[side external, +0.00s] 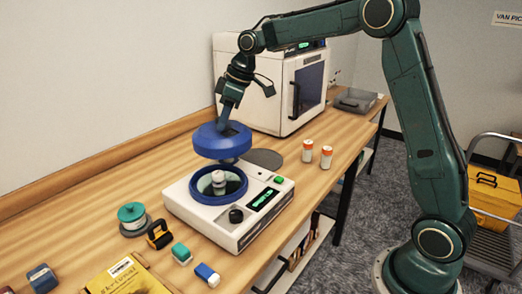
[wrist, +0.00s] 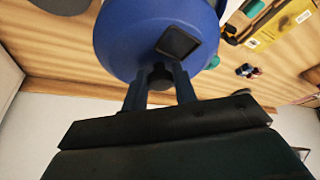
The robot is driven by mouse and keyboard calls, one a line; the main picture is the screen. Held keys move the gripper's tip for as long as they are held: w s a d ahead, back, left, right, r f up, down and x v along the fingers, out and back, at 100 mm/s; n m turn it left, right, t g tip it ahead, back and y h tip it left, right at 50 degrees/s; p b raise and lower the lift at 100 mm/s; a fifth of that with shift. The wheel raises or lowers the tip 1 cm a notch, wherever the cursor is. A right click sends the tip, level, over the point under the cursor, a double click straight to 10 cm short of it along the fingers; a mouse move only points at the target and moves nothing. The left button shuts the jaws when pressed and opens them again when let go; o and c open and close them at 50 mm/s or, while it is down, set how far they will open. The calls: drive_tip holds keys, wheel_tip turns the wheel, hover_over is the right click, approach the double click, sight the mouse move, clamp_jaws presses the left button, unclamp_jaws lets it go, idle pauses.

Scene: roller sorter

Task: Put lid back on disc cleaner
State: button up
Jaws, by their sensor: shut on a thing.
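The disc cleaner (side external: 214,222) is a white box on the bench with a green display. Its round blue-rimmed well is open on top, with a pale spindle (side external: 219,184) in the middle. My gripper (side external: 227,122) is shut on the blue lid (side external: 208,142) and holds it above the back of the well, apart from it.
A white cabinet machine (side external: 285,95) stands at the back. A teal-topped container (side external: 133,217), small blocks and a yellow book (side external: 130,280) lie at front left.

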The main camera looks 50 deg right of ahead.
sight(214, 139)
drive_tip(key=a, duration=0.1)
drive_tip(key=s+a+n, duration=0.1)
drive_tip(key=a, duration=0.1)
drive_tip(key=s+a+n, duration=0.1)
drive_tip(key=a, duration=0.1)
drive_tip(key=shift+s+a+f+y, duration=0.15)
drive_tip(key=shift+s+f+y, duration=0.15)
drive_tip(key=shift+f, duration=0.1)
drive_tip(key=shift+f, duration=0.15)
drive_tip(key=shift+f, duration=3)
drive_tip(key=shift+f, duration=0.2)
drive_tip(key=o, duration=1.6)
drive_tip(key=shift+r, duration=0.2)
drive_tip(key=shift+r, duration=3.3)
